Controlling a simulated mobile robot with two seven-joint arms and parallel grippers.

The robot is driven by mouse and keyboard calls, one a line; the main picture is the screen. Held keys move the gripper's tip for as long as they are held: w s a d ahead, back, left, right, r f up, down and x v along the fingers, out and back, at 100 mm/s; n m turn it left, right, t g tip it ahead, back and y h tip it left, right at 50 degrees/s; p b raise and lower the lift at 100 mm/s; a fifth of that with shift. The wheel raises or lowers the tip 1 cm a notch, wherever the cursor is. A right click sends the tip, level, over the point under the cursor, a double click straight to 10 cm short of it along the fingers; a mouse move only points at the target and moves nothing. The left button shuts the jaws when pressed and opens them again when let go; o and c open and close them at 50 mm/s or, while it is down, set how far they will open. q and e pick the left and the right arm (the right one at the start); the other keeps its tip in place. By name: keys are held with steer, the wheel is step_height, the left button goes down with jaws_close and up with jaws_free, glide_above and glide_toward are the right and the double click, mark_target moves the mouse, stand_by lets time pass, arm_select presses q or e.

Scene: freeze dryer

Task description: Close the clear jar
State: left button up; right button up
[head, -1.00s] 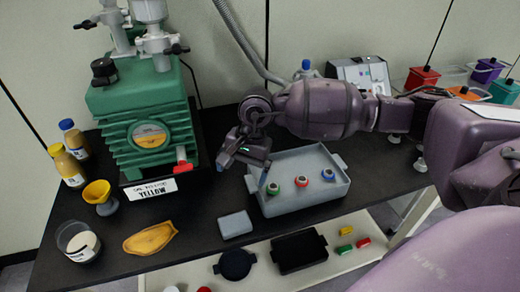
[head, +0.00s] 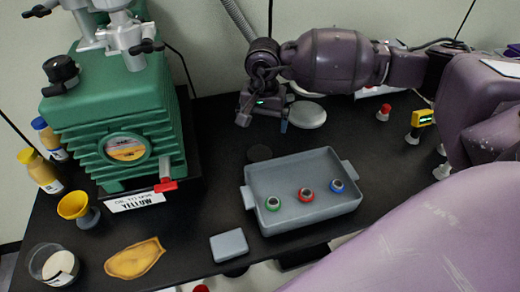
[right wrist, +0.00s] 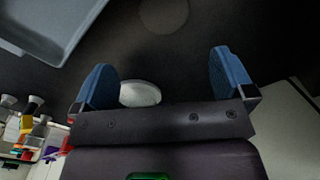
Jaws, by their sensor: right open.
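The clear jar (head: 53,264) is a round, open see-through container with pale contents, at the front left of the black table. A pale round disc (head: 307,114), perhaps a lid, lies behind the grey tray, just right of my right gripper (head: 263,120). My right gripper is open and empty over the back of the table, far from the jar. In the right wrist view, its blue fingers (right wrist: 165,85) are wide apart, and a white disc (right wrist: 140,93) shows between them, nearer the left finger. I cannot tell its height above the table. My left gripper is not in view.
A grey tray (head: 250,220) holds several coloured ring-topped pieces. A green pump (head: 120,130) stands at the left, with bottles and a yellow funnel (head: 75,206) beside it. A yellow dish (head: 134,259), a grey box (head: 229,245) and a dark disc (head: 259,153) lie on the table.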

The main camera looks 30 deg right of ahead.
glide_above(260, 152)
steer(key=f, duration=0.5)
steer(key=shift+s+d+f+b, duration=0.15)
steer(key=shift+d+f+b, duration=0.1)
steer(key=shift+d+b, duration=0.05)
steer(key=shift+f, duration=0.15)
steer(key=f, duration=0.5)
steer(key=shift+w+a+b, duration=0.2)
steer(key=shift+a+b, duration=0.05)
steer(key=shift+b, duration=0.05)
steer(key=c, duration=0.9)
